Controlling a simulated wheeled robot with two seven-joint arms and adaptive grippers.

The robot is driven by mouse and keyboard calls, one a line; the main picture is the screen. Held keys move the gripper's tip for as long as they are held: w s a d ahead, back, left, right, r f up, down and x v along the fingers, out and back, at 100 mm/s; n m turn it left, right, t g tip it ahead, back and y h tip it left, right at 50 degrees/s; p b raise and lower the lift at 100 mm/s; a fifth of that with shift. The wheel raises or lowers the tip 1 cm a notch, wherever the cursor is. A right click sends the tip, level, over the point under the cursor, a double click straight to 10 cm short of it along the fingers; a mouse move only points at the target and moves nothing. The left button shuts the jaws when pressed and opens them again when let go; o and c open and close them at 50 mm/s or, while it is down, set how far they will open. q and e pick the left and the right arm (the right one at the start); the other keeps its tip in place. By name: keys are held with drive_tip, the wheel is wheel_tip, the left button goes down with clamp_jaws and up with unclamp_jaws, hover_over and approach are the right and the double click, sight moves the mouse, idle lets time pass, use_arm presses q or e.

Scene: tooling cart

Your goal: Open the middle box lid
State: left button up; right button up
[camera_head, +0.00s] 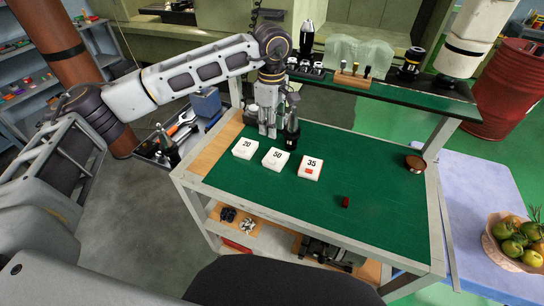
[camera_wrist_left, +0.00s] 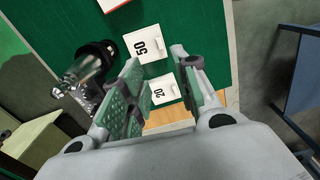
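Three small white boxes stand in a row on the green cart top: the 20 box (camera_head: 245,148), the middle 50 box (camera_head: 275,159) and the 35 box (camera_head: 310,167). The lid of the 50 box looks shut, with its number facing up. My left gripper (camera_head: 268,134) points down just behind the 20 and 50 boxes, apart from them. In the left wrist view its two fingers (camera_wrist_left: 157,62) are apart with nothing held. The 50 box (camera_wrist_left: 147,44) and 20 box (camera_wrist_left: 164,89) show beyond them. My right gripper is out of view.
A small red block (camera_head: 346,202) and a round brown-topped item (camera_head: 415,164) lie to the right. A raised shelf (camera_head: 390,88) with bottles runs along the back. The cart's front right is clear.

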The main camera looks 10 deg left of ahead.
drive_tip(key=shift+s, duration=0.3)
